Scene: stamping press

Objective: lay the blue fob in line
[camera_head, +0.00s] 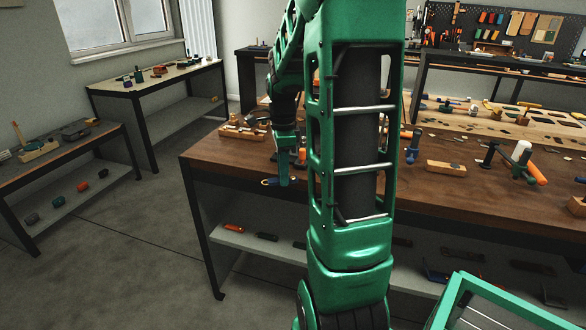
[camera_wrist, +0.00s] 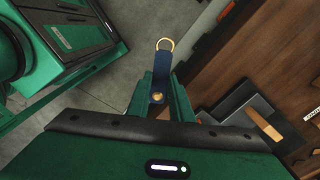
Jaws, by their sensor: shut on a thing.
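The blue fob (camera_wrist: 161,72) is a short dark blue strap with a brass ring at its far end and a brass stud near my fingers. My gripper (camera_wrist: 159,92) is shut on it, with one green finger on each side and the ring end sticking out beyond the tips. In the head view my gripper (camera_head: 284,176) hangs by the workbench's front left edge. The fob (camera_head: 273,182) shows there as a small blue piece pointing left. The line for the fob cannot be made out.
The brown workbench (camera_head: 235,153) carries wooden blocks and several tools. A dark flat piece with a tan strip (camera_wrist: 265,125) lies to the right in the wrist view. Grey floor (camera_head: 130,230) is clear between this bench and the side tables at left.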

